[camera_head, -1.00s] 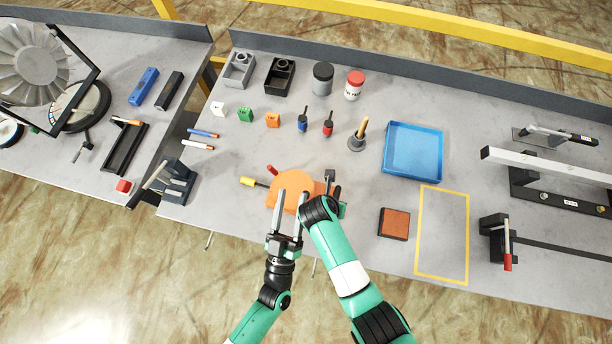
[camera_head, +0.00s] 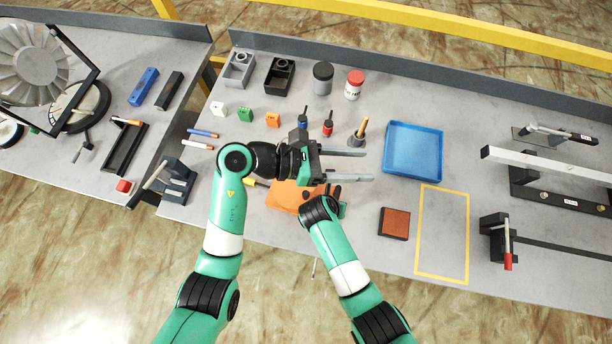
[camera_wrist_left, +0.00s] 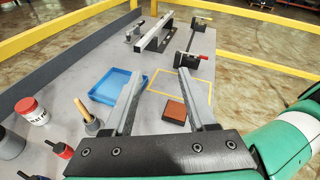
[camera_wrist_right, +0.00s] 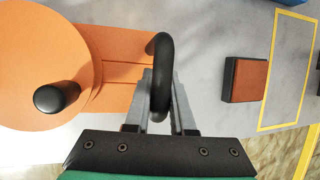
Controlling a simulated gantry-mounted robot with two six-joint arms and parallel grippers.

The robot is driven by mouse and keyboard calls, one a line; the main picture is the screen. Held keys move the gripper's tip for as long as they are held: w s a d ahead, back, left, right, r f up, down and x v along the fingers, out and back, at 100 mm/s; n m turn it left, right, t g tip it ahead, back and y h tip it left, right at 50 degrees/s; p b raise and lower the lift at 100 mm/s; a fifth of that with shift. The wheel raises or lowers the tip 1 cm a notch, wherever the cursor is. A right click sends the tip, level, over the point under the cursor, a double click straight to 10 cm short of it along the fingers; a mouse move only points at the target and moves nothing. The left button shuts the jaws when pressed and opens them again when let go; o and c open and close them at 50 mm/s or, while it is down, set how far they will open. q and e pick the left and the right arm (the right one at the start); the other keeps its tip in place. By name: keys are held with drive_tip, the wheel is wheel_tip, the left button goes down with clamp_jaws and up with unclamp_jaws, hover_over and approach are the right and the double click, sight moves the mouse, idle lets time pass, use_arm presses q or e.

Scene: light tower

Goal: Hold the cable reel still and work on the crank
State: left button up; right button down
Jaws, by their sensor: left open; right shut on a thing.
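The orange cable reel (camera_head: 287,197) sits near the bench's front edge, partly covered by my arms in the head view. In the right wrist view its round orange drum (camera_wrist_right: 35,60) shows at left, with a black crank knob (camera_wrist_right: 57,97) standing up from it. A black curved handle (camera_wrist_right: 160,60) rises at the reel's right side. My right gripper (camera_wrist_right: 162,90) is shut on this handle. My left gripper (camera_head: 368,166) is open and empty above the reel, its fingers pointing right. Its open fingers also show in the left wrist view (camera_wrist_left: 162,76).
A blue tray (camera_head: 413,152), a brown-orange block (camera_head: 394,223) and a yellow-outlined area (camera_head: 442,236) lie to the right. A brush-like tool in a holder (camera_head: 359,134), screwdrivers (camera_head: 327,125) and jars (camera_head: 354,86) stand behind. The outlined area is clear.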

use_arm(q)
drive_tip(key=w+a+f+m+t+y, duration=0.1)
drive_tip(key=w+a+f+m+y, duration=0.1)
drive_tip(key=w+a+f+y, duration=0.3)
drive_tip(key=m+g+y, duration=0.1)
drive_tip(key=g+y, duration=0.1)
drive_tip(key=y, duration=0.4)
approach(305, 194)
drive_tip(key=shift+h, duration=0.3)
drive_tip(key=x, duration=1)
drive_tip(key=shift+a+f, duration=0.1)
drive_tip(key=shift+f, duration=0.2)
clamp_jaws()
